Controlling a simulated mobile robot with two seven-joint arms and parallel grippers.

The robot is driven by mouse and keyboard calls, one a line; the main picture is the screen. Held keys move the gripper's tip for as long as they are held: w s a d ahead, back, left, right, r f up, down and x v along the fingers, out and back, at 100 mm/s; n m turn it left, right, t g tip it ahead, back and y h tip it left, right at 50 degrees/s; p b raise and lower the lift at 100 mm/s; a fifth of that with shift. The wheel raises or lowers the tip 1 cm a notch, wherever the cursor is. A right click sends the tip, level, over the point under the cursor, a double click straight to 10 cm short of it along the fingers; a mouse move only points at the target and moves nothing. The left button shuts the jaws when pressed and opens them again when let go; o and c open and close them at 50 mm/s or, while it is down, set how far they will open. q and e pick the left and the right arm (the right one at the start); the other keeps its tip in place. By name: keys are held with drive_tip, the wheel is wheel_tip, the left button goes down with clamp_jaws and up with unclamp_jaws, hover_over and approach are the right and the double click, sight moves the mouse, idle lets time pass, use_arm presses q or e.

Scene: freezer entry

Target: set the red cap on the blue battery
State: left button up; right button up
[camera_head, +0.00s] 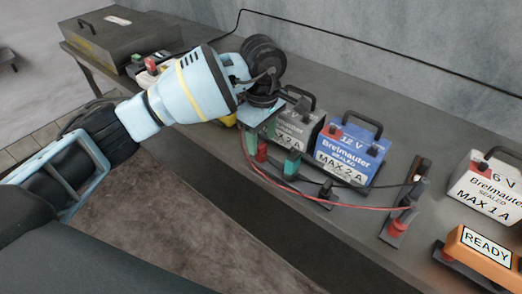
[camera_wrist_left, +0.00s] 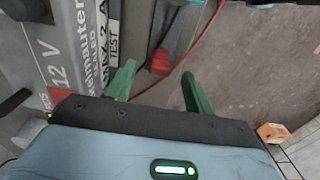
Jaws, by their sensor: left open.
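The blue battery (camera_head: 350,148) stands upright on the bench, with a black handle and a red part (camera_head: 335,132) at its top left. A small red cap (camera_head: 262,150) is in front of the grey battery (camera_head: 296,123); a green piece is beside it. My left gripper (camera_head: 252,138) is over the bench's front edge by the red cap, left of the blue battery. In the wrist view its green fingers (camera_wrist_left: 158,88) are apart and empty, with a red piece (camera_wrist_left: 160,62) just beyond them. I cannot tell whether they reach around it. My right gripper is not in view.
A red cable runs along the front to a holder with a red piece (camera_head: 397,228). A white battery (camera_head: 490,188) and an orange READY box (camera_head: 482,252) stand at right. A grey case (camera_head: 115,38) lies at far left. The bench behind the blue battery is clear.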

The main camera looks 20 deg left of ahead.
sight(261, 145)
use_arm(q)
wheel_tip(261, 145, down, 3)
drive_tip(key=shift+a+f, duration=0.1)
drive_tip(key=shift+f, duration=0.05)
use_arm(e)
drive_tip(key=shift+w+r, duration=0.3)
use_arm(q)
drive_tip(key=shift+c, duration=0.8)
drive_tip(key=c, duration=0.9)
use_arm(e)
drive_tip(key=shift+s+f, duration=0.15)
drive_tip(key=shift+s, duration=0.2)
